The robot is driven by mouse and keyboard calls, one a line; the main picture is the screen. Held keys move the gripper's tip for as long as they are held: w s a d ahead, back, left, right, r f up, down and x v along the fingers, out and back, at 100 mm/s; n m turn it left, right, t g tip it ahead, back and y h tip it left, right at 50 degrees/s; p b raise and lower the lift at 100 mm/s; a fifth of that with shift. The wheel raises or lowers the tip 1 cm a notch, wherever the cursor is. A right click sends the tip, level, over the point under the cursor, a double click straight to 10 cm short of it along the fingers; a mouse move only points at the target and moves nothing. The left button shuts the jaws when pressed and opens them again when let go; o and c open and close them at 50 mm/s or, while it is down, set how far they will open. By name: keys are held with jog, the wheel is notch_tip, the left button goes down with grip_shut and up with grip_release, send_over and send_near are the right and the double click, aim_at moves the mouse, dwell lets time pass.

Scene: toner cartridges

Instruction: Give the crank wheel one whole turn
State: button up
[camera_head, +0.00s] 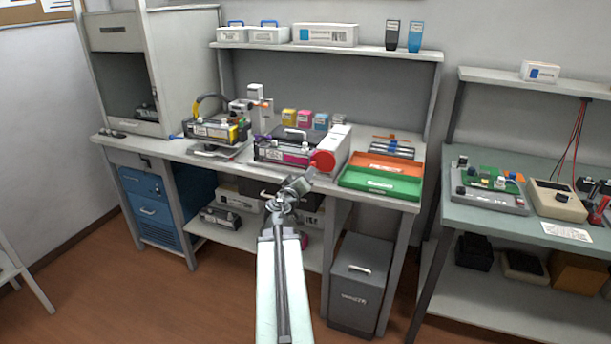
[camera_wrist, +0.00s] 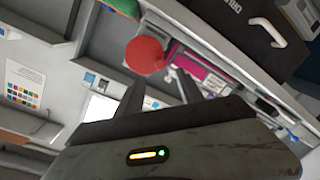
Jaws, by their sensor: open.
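The crank wheel looks to be the red disc (camera_head: 322,161) at the front right of the toner cartridge unit with a magenta stripe (camera_head: 282,153), on the workbench. In the wrist view the red disc (camera_wrist: 145,55) is above and slightly left of the fingers, with the magenta cartridge (camera_wrist: 205,72) to its right. My gripper (camera_head: 306,178) is open, just below and left of the disc in the head view. Its two dark fingers show in the wrist view (camera_wrist: 160,90) with nothing held. The fingers look apart from the disc.
A white box (camera_head: 334,143) stands behind the disc. Orange (camera_head: 385,166) and green (camera_head: 380,184) trays lie to its right. A grey bin (camera_head: 357,285) stands below the bench. Open air lies in front of the bench edge.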

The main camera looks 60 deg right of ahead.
aim_at(322, 163)
jog(key=d+n+b, duration=0.1)
jog(key=d+n, duration=0.3)
jog(key=n, duration=0.9)
jog(key=w+d+f+n+g+h+b, duration=0.1)
jog(key=d+n, duration=0.3)
jog(key=n, duration=0.9)
jog(key=shift+g+b, duration=0.3)
jog(key=shift+b, duration=0.2)
jog(key=shift+w+a, duration=0.1)
grip_shut()
